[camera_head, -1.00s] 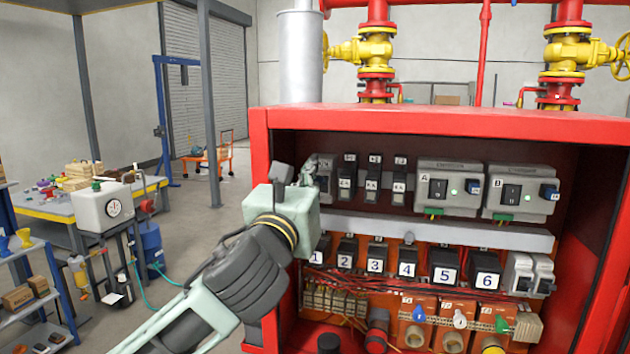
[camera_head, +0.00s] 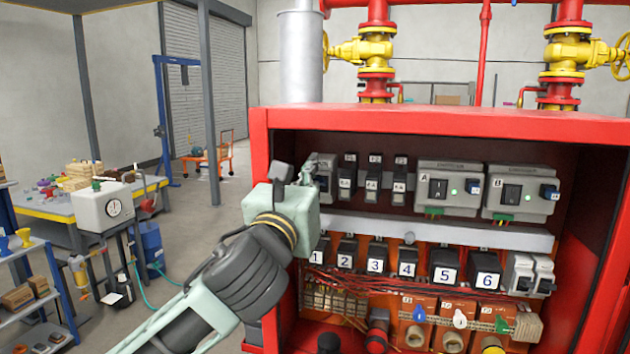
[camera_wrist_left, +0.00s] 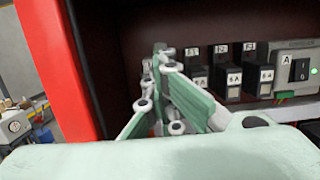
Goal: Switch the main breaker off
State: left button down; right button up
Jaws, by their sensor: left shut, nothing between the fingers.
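The main breaker (camera_head: 325,162) is a grey unit at the left end of the top row inside the red cabinet. My left gripper (camera_head: 309,174) is shut and empty, with its fingertips right at the front of this breaker. I cannot tell whether they touch it. In the left wrist view the shut fingers (camera_wrist_left: 163,62) point into the cabinet and hide the breaker. The position of its lever cannot be made out. My right gripper is not in view.
Small breakers (camera_head: 372,178) stand just right of the main breaker, then two grey switch units (camera_head: 449,190), A and B. Numbered black relays (camera_head: 445,266) sit below. The red cabinet's left wall (camera_head: 261,150) is close beside my gripper.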

pick_arm(q)
jog(key=shift+w+a+r, duration=0.1)
jog(key=shift+a+r, duration=0.1)
jog(key=shift+a, duration=0.05)
jog(key=shift+w+f+b, duration=0.1)
jog(key=shift+f+b, duration=0.65)
jog(key=shift+f, duration=1.2)
jog(key=shift+s+d+r, duration=0.1)
jog(key=shift+s, duration=0.15)
jog(key=r+p+v, duration=0.1)
jog(key=p+v, duration=0.1)
jog(key=v, duration=0.4)
jog(key=shift+r, duration=0.25)
jog(key=shift+s+f, duration=0.1)
jog(key=shift+f, duration=0.05)
